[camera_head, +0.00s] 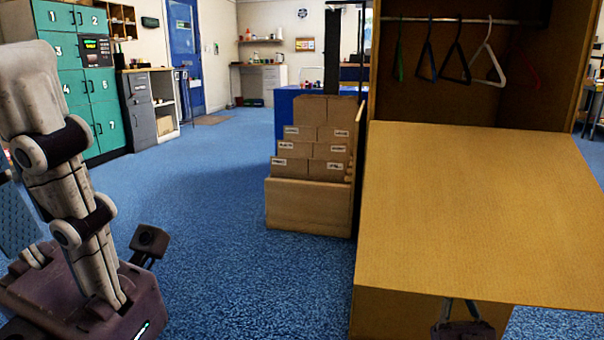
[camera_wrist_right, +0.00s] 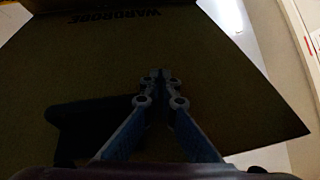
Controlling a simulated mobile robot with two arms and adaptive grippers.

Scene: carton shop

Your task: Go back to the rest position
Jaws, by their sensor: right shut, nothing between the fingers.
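My right gripper (camera_wrist_right: 158,76) is shut and empty in the right wrist view, its two blue fingers together at the tips. Behind it is a dark brown cardboard panel printed "WARDROBE" upside down. In the head view the right gripper (camera_head: 460,312) shows only in part at the bottom, its fingertips hidden behind the lowered flap (camera_head: 480,210) of the wardrobe carton (camera_head: 437,75). I cannot tell whether the gripper touches the cardboard. My left arm stands folded at the left edge of the head view; its gripper cannot be made out.
Several hangers (camera_head: 455,62) hang from a rail (camera_head: 465,20) inside the carton. Several small labelled boxes (camera_head: 318,135) are stacked left of it. Green lockers (camera_head: 80,85) and a grey cabinet (camera_head: 139,110) stand back left. Blue floor is open between lockers and boxes.

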